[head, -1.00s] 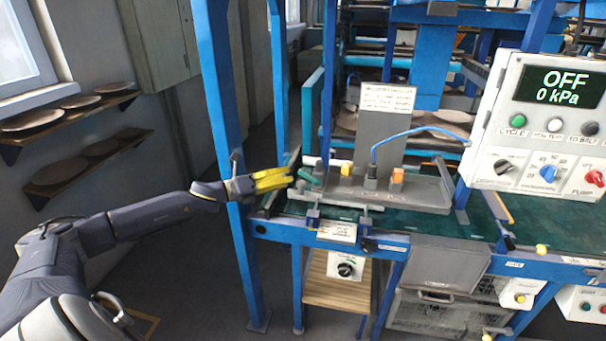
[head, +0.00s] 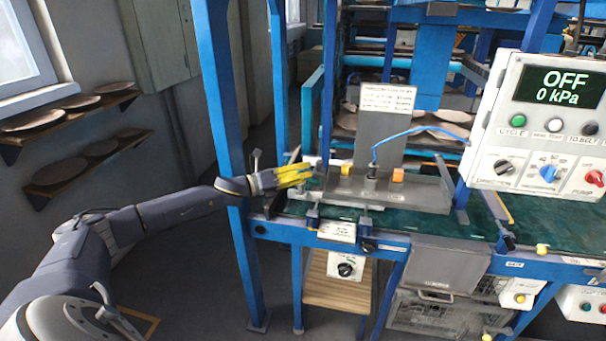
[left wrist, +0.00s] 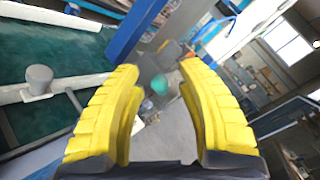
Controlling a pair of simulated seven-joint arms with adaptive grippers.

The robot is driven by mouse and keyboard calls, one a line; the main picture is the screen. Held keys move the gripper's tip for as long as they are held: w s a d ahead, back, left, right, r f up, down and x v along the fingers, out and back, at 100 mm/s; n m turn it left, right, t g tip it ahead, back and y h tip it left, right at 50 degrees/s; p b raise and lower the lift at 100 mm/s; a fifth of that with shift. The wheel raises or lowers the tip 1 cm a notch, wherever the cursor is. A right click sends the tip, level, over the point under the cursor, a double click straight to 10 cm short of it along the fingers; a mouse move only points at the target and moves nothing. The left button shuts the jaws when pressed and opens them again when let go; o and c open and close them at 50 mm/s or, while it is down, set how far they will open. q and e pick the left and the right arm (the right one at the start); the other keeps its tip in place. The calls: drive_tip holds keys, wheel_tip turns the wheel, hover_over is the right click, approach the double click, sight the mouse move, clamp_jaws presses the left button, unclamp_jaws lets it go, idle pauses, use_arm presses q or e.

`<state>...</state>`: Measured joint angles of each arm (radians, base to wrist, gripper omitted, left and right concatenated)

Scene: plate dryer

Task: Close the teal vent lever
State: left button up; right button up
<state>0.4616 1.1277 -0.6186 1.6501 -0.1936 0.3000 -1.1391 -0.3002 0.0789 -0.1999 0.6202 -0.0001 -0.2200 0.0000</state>
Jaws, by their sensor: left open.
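The teal vent lever (left wrist: 160,85) shows in the left wrist view as a small rounded teal end on a grey fitting (left wrist: 150,113), between my yellow fingers. In the head view I cannot make it out clearly, because my left gripper (head: 308,173) covers that spot at the left end of the grey tray fixture. My left gripper (left wrist: 159,72) is open, with one finger on each side of the teal end in the picture. I cannot tell whether either finger touches it. My right gripper is not in view.
The grey tray fixture (head: 425,196) carries a yellow block (head: 347,168), an orange block (head: 398,175) and a blue cable (head: 410,132). A blue post (head: 222,100) stands close to my left forearm. The control panel (head: 540,120) at right reads OFF, 0 kPa.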

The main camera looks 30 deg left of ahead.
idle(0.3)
use_arm(q)
clamp_jaws()
